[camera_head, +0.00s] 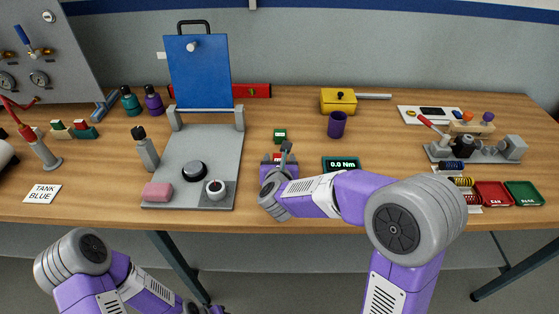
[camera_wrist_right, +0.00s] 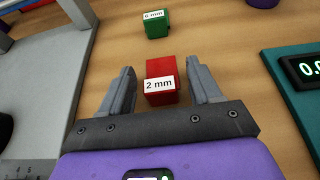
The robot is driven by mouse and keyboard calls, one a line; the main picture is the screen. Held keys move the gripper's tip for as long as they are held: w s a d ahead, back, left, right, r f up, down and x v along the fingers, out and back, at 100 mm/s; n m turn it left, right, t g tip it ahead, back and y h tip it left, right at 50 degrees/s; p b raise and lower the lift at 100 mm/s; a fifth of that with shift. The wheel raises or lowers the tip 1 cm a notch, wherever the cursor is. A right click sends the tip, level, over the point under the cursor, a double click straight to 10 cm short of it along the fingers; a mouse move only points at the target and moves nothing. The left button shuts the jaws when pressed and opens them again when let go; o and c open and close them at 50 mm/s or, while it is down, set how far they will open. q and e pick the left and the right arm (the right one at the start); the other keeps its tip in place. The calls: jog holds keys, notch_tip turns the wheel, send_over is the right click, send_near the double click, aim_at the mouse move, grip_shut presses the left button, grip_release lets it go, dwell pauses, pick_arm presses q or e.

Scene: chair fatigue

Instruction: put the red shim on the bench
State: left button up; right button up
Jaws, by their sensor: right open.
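The red shim (camera_wrist_right: 161,92), a block labelled "2 mm", sits on the wooden bench (camera_head: 305,110). In the right wrist view it stands between the two fingers of my right gripper (camera_wrist_right: 160,72), with gaps on both sides. That gripper is open and holds nothing. In the head view the right gripper (camera_head: 283,160) is low over the bench and mostly hides the red shim (camera_head: 278,156). My left arm is at the bottom left, below the bench front edge; its gripper (camera_head: 206,309) is cut off by the frame edge.
A green block (camera_wrist_right: 157,24) labelled "6 mm" lies just beyond the red shim. A readout (camera_head: 342,164) showing 0.0 Nm is to the right. A grey plate fixture with a blue panel (camera_head: 199,72) stands left. A purple cup (camera_head: 337,124) stands behind the readout.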

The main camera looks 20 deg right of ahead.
jog(key=shift+r, duration=0.2)
jog(key=p+v, duration=0.2)
jog(key=v, duration=0.9)
jog(key=shift+w, duration=0.1)
jog(key=shift+s+r+p, duration=0.15)
jog(key=shift+s+p, duration=0.15)
jog(key=shift+s, duration=0.25)
